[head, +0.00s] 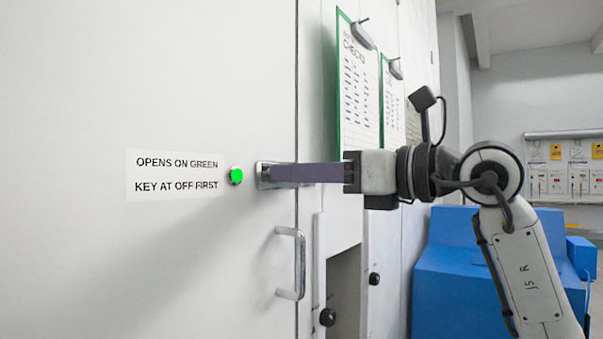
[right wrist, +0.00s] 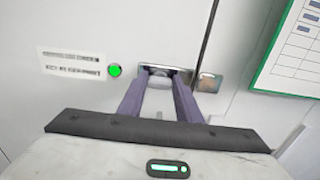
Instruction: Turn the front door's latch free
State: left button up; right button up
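The front door (head: 90,260) is a large pale panel that looks closed along its right-hand seam. Its metal latch (head: 263,176) sits at that seam, beside a lit green light (head: 236,175). The latch plate also shows in the right wrist view (right wrist: 184,75), lying level, with a separate metal piece (right wrist: 209,82) across the seam. My right gripper (right wrist: 161,76) is at the latch, its purple fingers apart with part of the latch between the tips. Whether they press on it is hard to tell. The fingers also show in the head view (head: 272,173), hiding much of the latch. My left gripper is out of view.
A sign (head: 177,174) reads "OPENS ON GREEN, KEY AT OFF FIRST". A bar handle (head: 291,263) is below the latch. Green-edged clipboards (head: 358,90) hang right of the seam, close to my right arm. A blue cabinet-like block (head: 450,270) stands behind the arm.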

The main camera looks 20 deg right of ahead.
jog(key=shift+c, duration=1.4)
jog(key=shift+m, duration=0.3)
jog(key=m+p, duration=0.2)
jog(key=m, duration=0.6)
jog(key=m+p, duration=0.1)
jog(key=m, duration=0.8)
jog(key=shift+w+d+f+p, duration=0.1)
jog(key=shift+d+p, duration=0.05)
jog(key=shift+p, duration=0.25)
jog(key=shift+m, duration=0.3)
jog(key=o, duration=1)
